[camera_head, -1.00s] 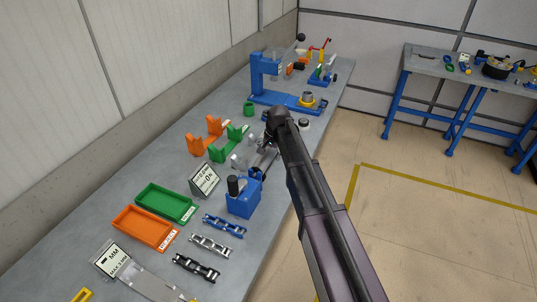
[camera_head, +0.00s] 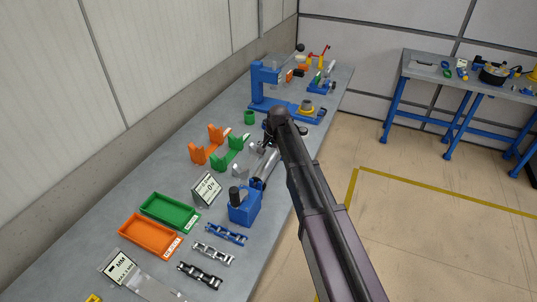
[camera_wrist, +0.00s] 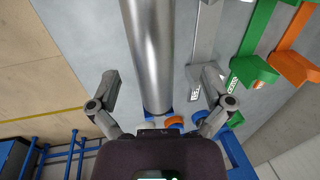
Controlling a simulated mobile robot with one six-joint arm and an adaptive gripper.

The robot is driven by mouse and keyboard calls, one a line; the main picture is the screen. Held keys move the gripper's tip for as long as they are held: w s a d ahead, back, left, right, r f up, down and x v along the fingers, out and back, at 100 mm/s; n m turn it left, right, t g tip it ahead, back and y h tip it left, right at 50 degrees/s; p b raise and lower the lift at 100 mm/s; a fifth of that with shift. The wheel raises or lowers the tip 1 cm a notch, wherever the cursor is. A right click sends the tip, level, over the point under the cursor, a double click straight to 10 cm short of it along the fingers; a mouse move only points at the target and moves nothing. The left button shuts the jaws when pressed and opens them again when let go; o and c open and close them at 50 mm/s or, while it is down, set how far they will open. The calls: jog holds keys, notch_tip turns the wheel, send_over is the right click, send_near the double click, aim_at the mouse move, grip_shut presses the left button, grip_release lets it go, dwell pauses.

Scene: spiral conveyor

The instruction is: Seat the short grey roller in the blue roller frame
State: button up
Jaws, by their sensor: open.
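A smooth grey metal roller (camera_wrist: 152,50) runs lengthwise down the middle of the wrist view. It also shows in the head view (camera_head: 265,165), slanting above the bench just beyond a blue block (camera_head: 244,208). My gripper (camera_wrist: 161,76) is open, with one finger on either side of the roller in the picture and a visible gap on both sides. In the head view my gripper (camera_head: 267,143) is partly hidden by my arm. A small blue part shows at the roller's near end; I cannot tell whether it belongs to the blue roller frame.
Green (camera_head: 230,153) and orange (camera_head: 208,148) cradles stand left of my gripper. A sign (camera_head: 207,188), green (camera_head: 170,212) and orange (camera_head: 149,237) trays and several chain pieces lie nearer. A blue press (camera_head: 264,85) stands beyond.

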aim_at(269, 160)
jog(key=shift+r+p, duration=1.8)
jog(key=shift+r, duration=0.35)
jog(key=s+d+f+n+h+b, duration=0.1)
jog(key=s+d+f+n+b, duration=0.1)
jog(key=s+d, duration=0.9)
jog(key=s+d+f+n+h+b, duration=0.1)
jog(key=s+d+f+n, duration=0.1)
jog(key=s+d, duration=1)
jog(key=s, duration=0.2)
jog(key=shift+s+g+b, duration=0.3)
jog(key=shift+g+b, duration=0.05)
jog(key=shift+g, duration=0.05)
